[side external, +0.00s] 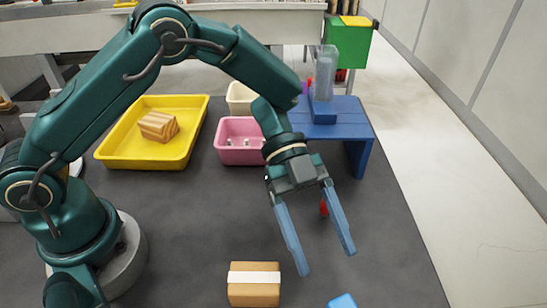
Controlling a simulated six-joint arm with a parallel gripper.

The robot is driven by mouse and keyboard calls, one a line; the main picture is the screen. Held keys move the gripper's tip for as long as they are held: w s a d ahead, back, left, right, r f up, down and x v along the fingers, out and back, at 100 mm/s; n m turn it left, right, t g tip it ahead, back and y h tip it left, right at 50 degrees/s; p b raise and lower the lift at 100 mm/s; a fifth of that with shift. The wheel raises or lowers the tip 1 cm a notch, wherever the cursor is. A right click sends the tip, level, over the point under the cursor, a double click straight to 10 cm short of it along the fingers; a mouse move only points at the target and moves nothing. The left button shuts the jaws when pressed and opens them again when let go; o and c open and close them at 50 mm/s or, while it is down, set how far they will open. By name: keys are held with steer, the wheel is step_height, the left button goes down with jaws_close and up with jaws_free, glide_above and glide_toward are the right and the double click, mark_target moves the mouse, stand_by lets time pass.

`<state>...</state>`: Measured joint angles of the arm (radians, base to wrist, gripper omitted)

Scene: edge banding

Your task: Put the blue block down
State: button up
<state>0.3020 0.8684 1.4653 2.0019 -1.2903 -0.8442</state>
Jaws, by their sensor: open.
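A blue block (342,301) lies on the dark tabletop at the bottom edge of the side external view, partly cut off by the frame. My gripper (329,262) is open, with two long blue-grey fingers pointing down and to the right. Nothing is between the fingers. The fingertips are above and to the left of the blue block in the picture, apart from it.
A wooden block with a white band (254,284) lies left of the blue block. A yellow tray (112,150) holds another wooden block (158,126). A pink bin (238,154), a white bin (238,92) and a blue stand (350,120) are behind. The right tabletop is clear.

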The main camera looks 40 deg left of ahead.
steer(key=w+a+r+n+t, duration=0.4)
steer(key=w+r+n+t, duration=0.2)
steer(key=w+r+t, duration=0.7)
steer(key=w+a+r+n+t+y, duration=0.2)
steer(key=a+r+n+t+y, duration=0.3)
steer(key=a, duration=0.3)
steer(key=s+a+f+n+g+y, duration=0.1)
steer(key=s+a+n+g+y, duration=0.1)
steer(key=s+a+n+y, duration=0.7)
steer(key=s+f+n+g+h, duration=0.1)
steer(key=s+f+g, duration=0.2)
steer(key=s, duration=0.4)
steer(key=s+f+n+g+h, duration=0.1)
steer(key=s+f+g, duration=0.1)
steer(key=s+f, duration=0.2)
steer(key=s, duration=0.3)
steer(key=shift+n+g+h, duration=0.3)
steer(key=shift+g, duration=0.1)
